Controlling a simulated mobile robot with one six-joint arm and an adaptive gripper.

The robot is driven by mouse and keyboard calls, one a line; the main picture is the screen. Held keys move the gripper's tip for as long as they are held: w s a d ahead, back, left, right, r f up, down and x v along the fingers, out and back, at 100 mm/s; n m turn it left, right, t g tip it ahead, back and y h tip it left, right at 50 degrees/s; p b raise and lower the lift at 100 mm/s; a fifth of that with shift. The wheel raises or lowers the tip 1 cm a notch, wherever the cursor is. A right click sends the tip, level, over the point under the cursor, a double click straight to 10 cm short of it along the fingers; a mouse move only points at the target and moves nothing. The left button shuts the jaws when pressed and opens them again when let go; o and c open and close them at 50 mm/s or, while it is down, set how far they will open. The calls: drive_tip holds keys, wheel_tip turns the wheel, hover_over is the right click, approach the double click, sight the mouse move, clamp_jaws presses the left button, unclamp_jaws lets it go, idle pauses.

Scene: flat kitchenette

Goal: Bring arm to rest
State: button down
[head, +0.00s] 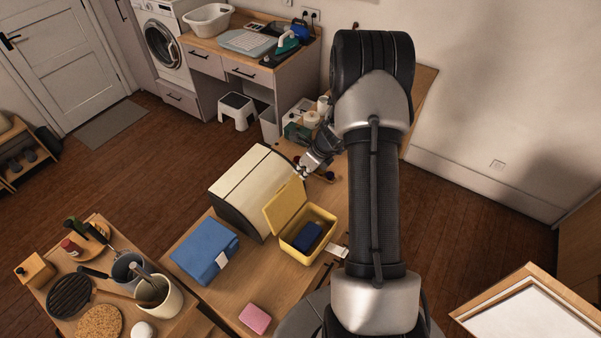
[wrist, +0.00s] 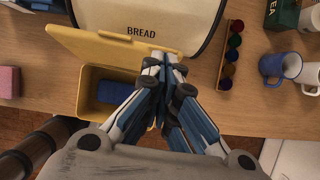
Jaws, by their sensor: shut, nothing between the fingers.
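My gripper (wrist: 165,62) is shut and empty in the wrist view. Its fingertips are over the open lid edge of a yellow box (wrist: 85,92), in front of the cream bread bin (wrist: 145,20). In the head view my gripper (head: 303,170) shows small beside the bread bin (head: 245,180), at the end of my raised arm. The yellow box (head: 318,256) stands open on the table with a dark blue block (head: 308,237) inside. My arm hides part of the table behind it.
A blue case (head: 204,250) and a pink block (head: 255,319) lie on the table (head: 190,235). A rack of coloured pods (wrist: 231,55), a blue mug (wrist: 282,66) and a white mug (wrist: 309,78) stand right of the bread bin. A side table with pots is at lower left.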

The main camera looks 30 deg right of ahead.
drive_tip(key=v, duration=1)
drive_tip(key=s+a+r+n+b, duration=0.2)
drive_tip(key=s+a+n+b, duration=0.1)
drive_tip(key=a+n+b, duration=0.5)
drive_tip(key=s+a+r+n+b, duration=0.1)
drive_tip(key=s+a+n+b, duration=0.2)
drive_tip(key=a+n+b, duration=0.55)
drive_tip(key=s+a+f+n+b, duration=0.2)
drive_tip(key=s+a+n+b, duration=0.1)
drive_tip(key=s+n, duration=0.2)
drive_tip(key=s+a+f+n+h+b, duration=0.1)
drive_tip(key=s+a+f+n+b, duration=0.2)
drive_tip(key=s, duration=0.4)
drive_tip(key=s+a+f+n+b, duration=0.2)
drive_tip(key=s+f+n+b, duration=0.1)
drive_tip(key=s+n+b, duration=0.2)
drive_tip(key=shift+s+a+n+h, duration=0.4)
drive_tip(key=shift+s+n, duration=0.25)
drive_tip(key=shift+n, duration=0.6)
drive_tip(key=shift+d, duration=0.1)
